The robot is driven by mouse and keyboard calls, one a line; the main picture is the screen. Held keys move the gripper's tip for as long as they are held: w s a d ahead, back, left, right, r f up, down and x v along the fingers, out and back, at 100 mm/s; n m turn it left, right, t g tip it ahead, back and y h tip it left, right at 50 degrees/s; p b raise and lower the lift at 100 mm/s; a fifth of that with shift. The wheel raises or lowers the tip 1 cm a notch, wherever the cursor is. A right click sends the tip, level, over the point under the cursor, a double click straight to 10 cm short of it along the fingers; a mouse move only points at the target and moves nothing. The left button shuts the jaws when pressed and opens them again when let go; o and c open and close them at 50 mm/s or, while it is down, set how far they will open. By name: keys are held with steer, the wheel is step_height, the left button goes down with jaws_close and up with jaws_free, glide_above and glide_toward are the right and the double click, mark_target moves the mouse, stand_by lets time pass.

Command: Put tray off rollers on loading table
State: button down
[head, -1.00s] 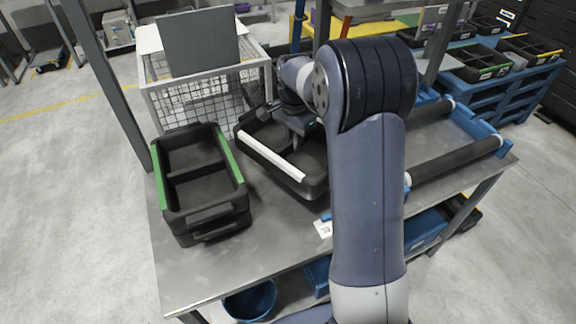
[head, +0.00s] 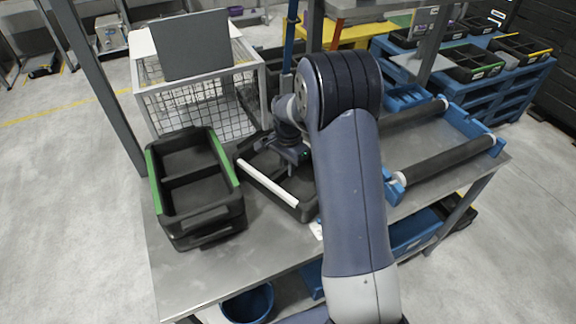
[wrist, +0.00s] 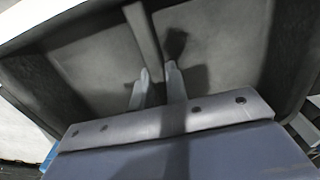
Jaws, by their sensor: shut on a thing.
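The black tray with a white front edge (head: 268,184) is over the loading table (head: 270,262), off the rollers, to the right of a green-edged tray. It looks level and low; whether it touches the table is hard to tell. My gripper (head: 293,168) reaches down into it. In the wrist view my gripper (wrist: 158,76) has its fingers on either side of the tray's central divider (wrist: 143,35), shut on it. My arm hides the tray's right part in the head view. The black rollers (head: 448,160) in a blue frame are empty at the right.
A black tray stack with green edges (head: 236,172) stands close on the left. A wire cage (head: 195,112) with a grey panel is behind. A grey post (head: 95,80) rises at the back left. The table's front is clear.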

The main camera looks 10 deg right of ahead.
steer(key=c, duration=1.4)
jaws_free()
step_height(320, 180, up, 12)
